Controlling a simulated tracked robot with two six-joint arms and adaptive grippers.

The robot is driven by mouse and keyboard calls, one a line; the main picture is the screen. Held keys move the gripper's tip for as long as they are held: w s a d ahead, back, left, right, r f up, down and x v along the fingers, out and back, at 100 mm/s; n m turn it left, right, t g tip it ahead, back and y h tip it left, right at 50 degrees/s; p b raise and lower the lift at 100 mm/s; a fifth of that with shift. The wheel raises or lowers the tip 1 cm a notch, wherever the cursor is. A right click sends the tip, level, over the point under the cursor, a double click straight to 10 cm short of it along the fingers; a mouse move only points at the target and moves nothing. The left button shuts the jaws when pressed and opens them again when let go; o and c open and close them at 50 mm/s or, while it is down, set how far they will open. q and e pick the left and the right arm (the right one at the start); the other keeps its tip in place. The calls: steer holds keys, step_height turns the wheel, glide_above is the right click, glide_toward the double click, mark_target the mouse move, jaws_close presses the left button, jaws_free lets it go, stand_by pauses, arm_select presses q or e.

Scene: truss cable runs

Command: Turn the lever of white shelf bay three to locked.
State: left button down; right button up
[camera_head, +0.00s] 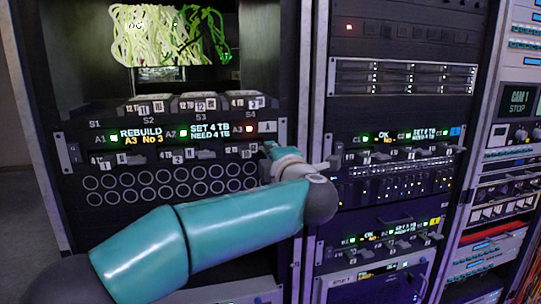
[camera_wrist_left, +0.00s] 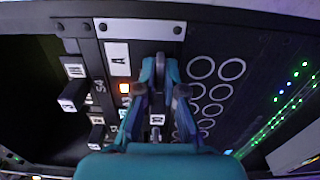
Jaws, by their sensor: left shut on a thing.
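The shelf with the white "A" label (camera_head: 257,129) is in the left rack; its label also shows in the left wrist view (camera_wrist_left: 118,58). Its display (camera_head: 141,136) reads "REBUILD A3 No 3". The lamp beside A3 glows orange (camera_wrist_left: 125,88). My left gripper (camera_head: 270,150) is at the right end of this shelf. In the left wrist view its fingers (camera_wrist_left: 160,78) are shut on a small part at the shelf front, likely the bay three lever. The fingers mostly hide it, so its angle cannot be told. My right gripper is out of view.
Label-bearing slots S1 to S4 (camera_head: 170,104) lie just above the shelf. A panel of round holes (camera_head: 150,187) is below. The right rack holds the blue-labelled shelf (camera_head: 455,131) and yellow-labelled shelf (camera_head: 435,222). Pale and green cables (camera_head: 160,35) hang at the top.

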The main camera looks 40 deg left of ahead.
arm_select(q)
steer(key=shift+f, duration=0.35)
steer(key=c, duration=1.3)
jaws_free()
steer(key=shift+d+r, duration=0.1)
steer(key=shift+o, duration=0.2)
steer(key=shift+r, duration=0.1)
steer(key=shift+s, duration=0.1)
steer(key=v, duration=1.1)
steer(key=shift+s+d, duration=0.25)
steer(key=shift+d, duration=0.1)
